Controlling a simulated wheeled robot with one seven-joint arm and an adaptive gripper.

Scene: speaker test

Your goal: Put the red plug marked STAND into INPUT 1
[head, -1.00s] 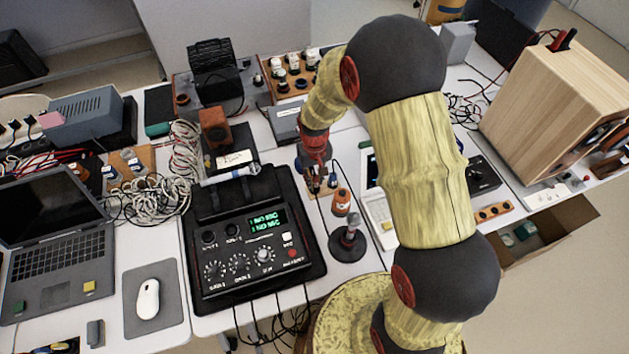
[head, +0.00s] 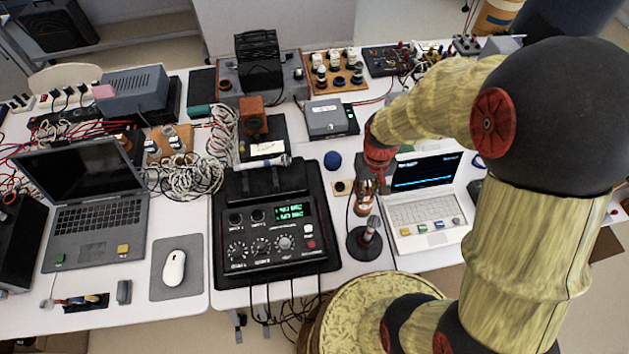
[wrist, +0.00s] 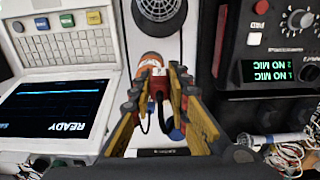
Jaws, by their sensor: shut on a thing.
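My gripper (head: 367,190) is low over the table between the black mixer unit (head: 268,235) and the white laptop (head: 425,205). In the wrist view, my gripper (wrist: 160,85) is shut on a red plug (wrist: 158,82), with a black cable running from it. Its marking is not readable. An orange part (wrist: 152,58) with a pale band shows just past the fingertips; whether it touches the plug is unclear. The mixer's green display (wrist: 275,71) reads NO MIC on two lines. I cannot make out an INPUT 1 socket or label.
A microphone stand (head: 364,243) with a round black base is close in front of my gripper. Tangled white cables (head: 200,175) spread left of the mixer.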

